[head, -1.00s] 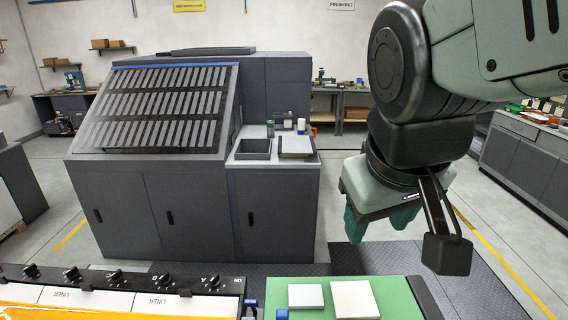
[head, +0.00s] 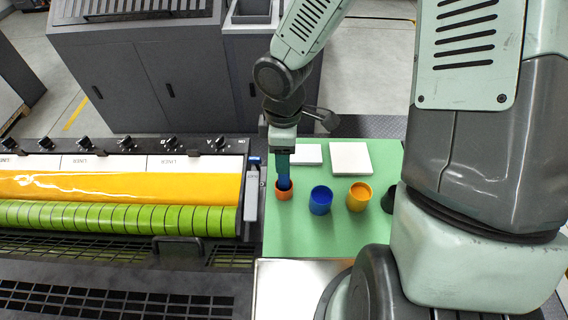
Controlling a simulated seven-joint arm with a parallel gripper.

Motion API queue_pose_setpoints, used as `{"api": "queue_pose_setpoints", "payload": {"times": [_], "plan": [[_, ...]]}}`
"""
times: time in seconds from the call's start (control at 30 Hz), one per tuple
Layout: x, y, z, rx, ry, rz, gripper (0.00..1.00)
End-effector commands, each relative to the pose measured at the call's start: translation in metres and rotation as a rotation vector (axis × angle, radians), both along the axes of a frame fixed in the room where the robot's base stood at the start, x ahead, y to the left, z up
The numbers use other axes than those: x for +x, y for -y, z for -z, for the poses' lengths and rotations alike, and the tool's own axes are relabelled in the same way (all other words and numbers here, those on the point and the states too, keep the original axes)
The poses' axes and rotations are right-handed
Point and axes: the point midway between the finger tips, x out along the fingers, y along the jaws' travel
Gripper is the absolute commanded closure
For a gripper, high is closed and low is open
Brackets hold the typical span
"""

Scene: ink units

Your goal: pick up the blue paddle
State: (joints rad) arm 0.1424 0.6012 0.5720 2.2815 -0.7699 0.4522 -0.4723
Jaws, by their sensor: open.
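The blue paddle (head: 284,172) stands upright in a small orange cup (head: 284,193) on the green mat (head: 320,232). Its lower end is hidden inside the cup. My gripper (head: 283,150) points down directly at the paddle's upper end and is open. It covers the paddle's top, and I cannot tell whether the paddle is between the fingers or just behind them.
A blue cup (head: 320,201), a yellow cup (head: 359,197) and a partly hidden black cup (head: 389,200) stand to the right. Two white blocks lie behind, the larger (head: 350,158) at right. A yellow-and-green roller machine (head: 120,190) borders the mat's left.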

Motion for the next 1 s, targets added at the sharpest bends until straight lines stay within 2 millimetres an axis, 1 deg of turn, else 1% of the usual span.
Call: {"api": "queue_pose_setpoints", "payload": {"times": [0.03, 0.1, 0.2, 0.43, 0.6, 0.7, 0.8, 1.0], "plan": [[-0.001, -0.001, 0.009, -0.001, -0.004, -0.003, 0.47], [-0.002, 0.000, 0.021, -0.003, -0.006, -0.003, 0.47], [-0.001, -0.001, 0.035, -0.002, -0.003, 0.000, 0.47], [0.001, 0.000, 0.053, -0.003, -0.002, 0.002, 0.47], [0.003, 0.000, 0.079, -0.003, -0.004, 0.001, 0.47], [0.004, 0.001, 0.091, -0.004, -0.002, 0.001, 0.47], [0.004, 0.001, 0.097, -0.003, -0.001, 0.003, 0.47], [0.004, 0.001, 0.097, -0.002, 0.000, 0.005, 0.47]]}}
